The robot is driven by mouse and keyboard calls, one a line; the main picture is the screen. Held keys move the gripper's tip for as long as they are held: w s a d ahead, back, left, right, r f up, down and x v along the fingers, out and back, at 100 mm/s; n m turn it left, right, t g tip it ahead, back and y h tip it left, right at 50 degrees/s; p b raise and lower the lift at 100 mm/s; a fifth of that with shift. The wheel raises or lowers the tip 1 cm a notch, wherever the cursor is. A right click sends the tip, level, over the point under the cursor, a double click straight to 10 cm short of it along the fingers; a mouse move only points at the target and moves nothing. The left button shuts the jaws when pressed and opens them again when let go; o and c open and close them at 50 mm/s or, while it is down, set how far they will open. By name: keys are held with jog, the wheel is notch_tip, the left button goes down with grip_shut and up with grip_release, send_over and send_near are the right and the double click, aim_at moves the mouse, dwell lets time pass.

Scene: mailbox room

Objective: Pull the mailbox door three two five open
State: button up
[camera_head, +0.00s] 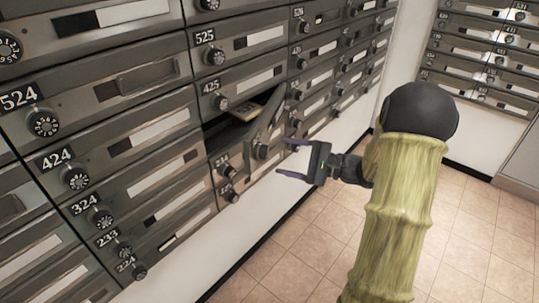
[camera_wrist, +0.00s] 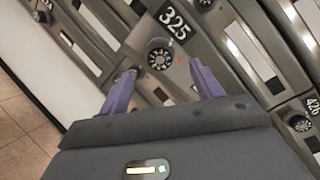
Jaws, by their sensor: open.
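The mailbox door 325 (camera_wrist: 225,40) shows its number plate and round black dial (camera_wrist: 160,55) in the wrist view. In the head view, the door below 425 (camera_head: 270,124) stands partly open, tilted out from the wall, with a dark gap behind it. The number on this door is not readable there. My gripper (camera_head: 282,156) is open and empty, just right of the open door and its dial. In the wrist view, its purple fingers (camera_wrist: 162,68) appear on either side of the dial, apart from it.
Closed mailboxes surround the door, including 425 (camera_head: 228,92) above and 324 (camera_head: 130,218) to the left, with protruding dials. More mailboxes (camera_head: 480,60) line the back right wall. The tiled floor (camera_head: 300,250) is clear in front.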

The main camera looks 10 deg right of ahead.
aim_at(268, 153)
jog(key=x, duration=0.5)
jog(key=shift+w+a+b, duration=0.15)
jog(key=shift+a+b, duration=0.05)
jog(key=shift+b, duration=0.1)
jog(key=c, duration=1.4)
